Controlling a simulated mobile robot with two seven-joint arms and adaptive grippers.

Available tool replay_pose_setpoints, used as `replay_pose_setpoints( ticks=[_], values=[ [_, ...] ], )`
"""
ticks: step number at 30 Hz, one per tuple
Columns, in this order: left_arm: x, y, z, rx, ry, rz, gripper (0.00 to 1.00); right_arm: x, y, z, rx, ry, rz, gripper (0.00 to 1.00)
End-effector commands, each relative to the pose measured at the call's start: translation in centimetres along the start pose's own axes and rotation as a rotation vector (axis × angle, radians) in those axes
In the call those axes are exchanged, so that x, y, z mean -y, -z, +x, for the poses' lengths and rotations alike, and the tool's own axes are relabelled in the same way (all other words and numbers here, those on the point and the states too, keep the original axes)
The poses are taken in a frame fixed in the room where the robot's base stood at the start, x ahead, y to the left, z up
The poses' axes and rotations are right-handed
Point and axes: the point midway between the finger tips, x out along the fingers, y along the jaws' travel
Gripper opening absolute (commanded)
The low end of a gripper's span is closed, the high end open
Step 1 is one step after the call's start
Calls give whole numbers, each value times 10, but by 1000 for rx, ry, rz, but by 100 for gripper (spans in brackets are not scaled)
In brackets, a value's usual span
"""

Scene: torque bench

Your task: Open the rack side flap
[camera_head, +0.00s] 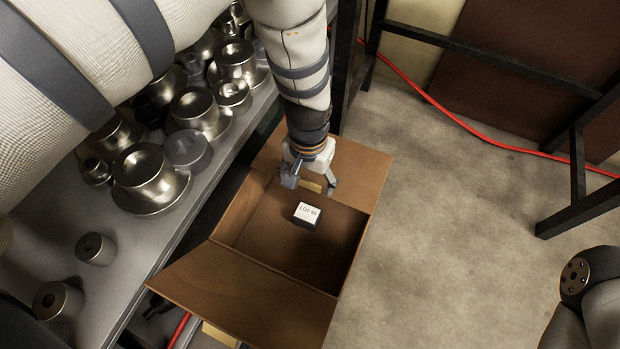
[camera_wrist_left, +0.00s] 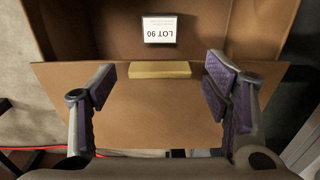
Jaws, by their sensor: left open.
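An open brown cardboard box (camera_head: 290,245) stands on the floor beside the metal bench. A tan strip (camera_wrist_left: 160,69) sits on the flap's inner edge. Another flap (camera_head: 240,300) is folded outward at the near side. My left gripper (camera_head: 312,182) is over the far flap, fingers apart and empty; it also shows in the wrist view (camera_wrist_left: 162,88). Whether it touches the flap I cannot tell. My right gripper is out of view.
A small dark block with a white "LOT" label (camera_head: 307,213) lies inside the box. Several metal weights (camera_head: 150,175) crowd the bench (camera_head: 110,280) at left. A black frame (camera_head: 575,160) and red cable (camera_head: 470,130) are at right. The floor between is clear.

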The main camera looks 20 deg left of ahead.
Motion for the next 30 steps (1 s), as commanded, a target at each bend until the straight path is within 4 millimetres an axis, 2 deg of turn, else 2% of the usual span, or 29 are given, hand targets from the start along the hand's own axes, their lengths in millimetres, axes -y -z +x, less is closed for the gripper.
replay_pose_setpoints(
  ticks=[8,15,18,25,30],
  values=[
    [0,1,2,-3,0,0,70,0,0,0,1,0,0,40],
    [0,1,2,-2,0,0,18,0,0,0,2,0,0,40],
    [0,1,2,-2,0,0,0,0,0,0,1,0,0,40],
    [0,2,-2,22,0,1,0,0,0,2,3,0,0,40],
    [0,8,-13,91,-1,0,0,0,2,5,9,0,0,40]
  ],
)
